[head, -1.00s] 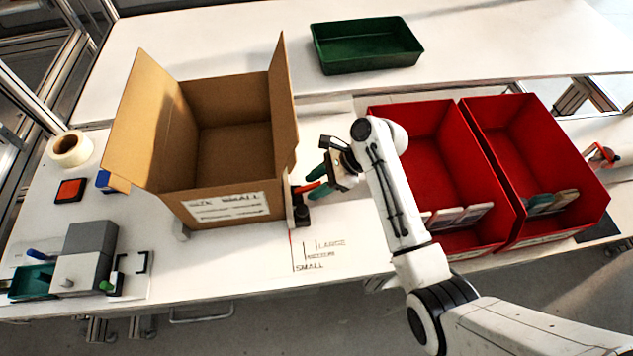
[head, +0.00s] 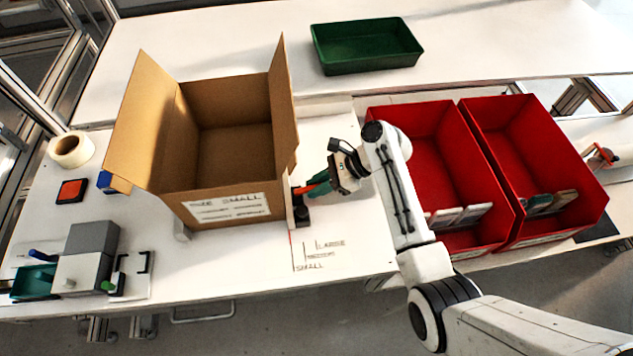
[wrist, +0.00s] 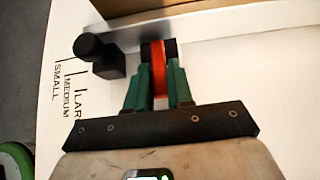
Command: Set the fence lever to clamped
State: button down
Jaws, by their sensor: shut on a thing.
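The fence lever (wrist: 158,70) is a red-orange bar on a black mount, beside the fence at the right of the cardboard box. In the head view the lever (head: 312,188) lies roughly level, its outer end at my gripper. My gripper (wrist: 158,80) has green fingers, one on each side of the lever, shut on it. In the head view my gripper (head: 324,184) reaches in from the right. A black knob (wrist: 90,47) on a black block stands next to the lever. The fence (wrist: 135,37) is a thin grey plate, partly hidden by the box in the head view.
The open cardboard box (head: 235,207) stands close to the left of my gripper. Two red bins (head: 480,215) stand at the right. A green tray (head: 365,68) sits at the back. Size marks (head: 320,255) are printed on the clear tabletop in front.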

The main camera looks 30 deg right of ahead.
jog(key=shift+d+f+t+y, duration=0.15)
jog(key=shift+f+t+y, duration=0.15)
jog(key=shift+f+y, duration=0.5)
jog(key=shift+s+r+y+b, duration=0.1)
jog(key=shift+y+b, duration=0.35)
jog(key=shift+y, duration=0.25)
jog(key=c, duration=1.1)
grip_release()
jog(key=v, duration=1)
jog(key=shift+s+d+r+b, duration=0.2)
jog(key=shift+d+b, duration=0.15)
